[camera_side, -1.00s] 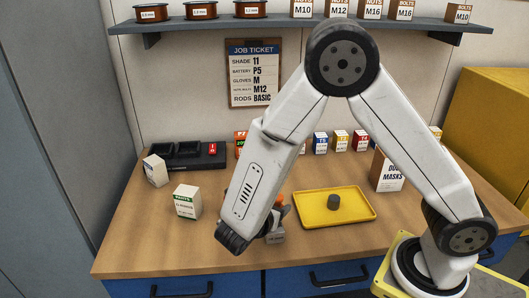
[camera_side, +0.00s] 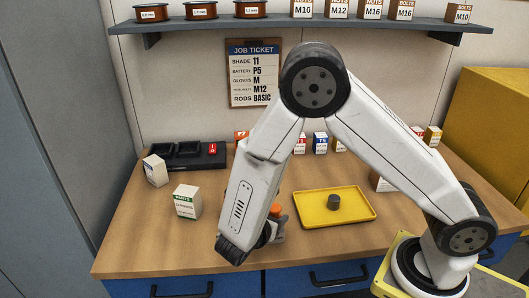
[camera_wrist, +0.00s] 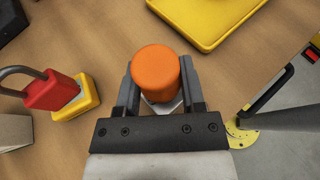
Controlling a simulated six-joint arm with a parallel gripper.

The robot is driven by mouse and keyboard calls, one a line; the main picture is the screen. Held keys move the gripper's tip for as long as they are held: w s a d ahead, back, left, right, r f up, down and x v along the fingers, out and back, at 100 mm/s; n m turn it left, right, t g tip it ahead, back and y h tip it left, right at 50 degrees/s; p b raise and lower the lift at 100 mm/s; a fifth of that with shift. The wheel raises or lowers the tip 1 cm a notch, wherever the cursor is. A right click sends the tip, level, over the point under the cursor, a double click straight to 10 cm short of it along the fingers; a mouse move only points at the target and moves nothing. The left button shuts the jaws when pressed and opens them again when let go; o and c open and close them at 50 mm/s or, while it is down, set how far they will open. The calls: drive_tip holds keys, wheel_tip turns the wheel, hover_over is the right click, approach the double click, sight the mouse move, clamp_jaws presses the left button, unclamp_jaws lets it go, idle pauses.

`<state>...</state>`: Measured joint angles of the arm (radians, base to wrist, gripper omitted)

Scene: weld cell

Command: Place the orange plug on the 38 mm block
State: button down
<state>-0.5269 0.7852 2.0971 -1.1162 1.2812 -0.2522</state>
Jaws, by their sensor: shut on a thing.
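The orange plug (camera_wrist: 156,70) stands between the two fingers of my gripper (camera_wrist: 159,82) in the wrist view, and the fingers are shut on it. A pale grey-white surface shows just below the plug; I cannot tell what it is. In the side view the plug (camera_side: 275,209) shows as a small orange patch beside my gripper (camera_side: 274,228), partly hidden by my forearm, left of the yellow tray. No block with a readable 38 mm mark shows.
The yellow tray (camera_side: 310,215) lies on the wooden bench; its corner also shows in the wrist view (camera_wrist: 207,42). A red padlock (camera_wrist: 50,92) lies on a yellow piece left of my gripper. A white-and-green box (camera_side: 186,202) stands left of my forearm. Small boxes line the back.

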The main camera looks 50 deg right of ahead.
drive_tip(key=shift+f, duration=0.1)
drive_tip(key=shift+c, duration=1)
unclamp_jaws()
drive_tip(key=v, duration=1.2)
drive_tip(key=shift+d, duration=0.1)
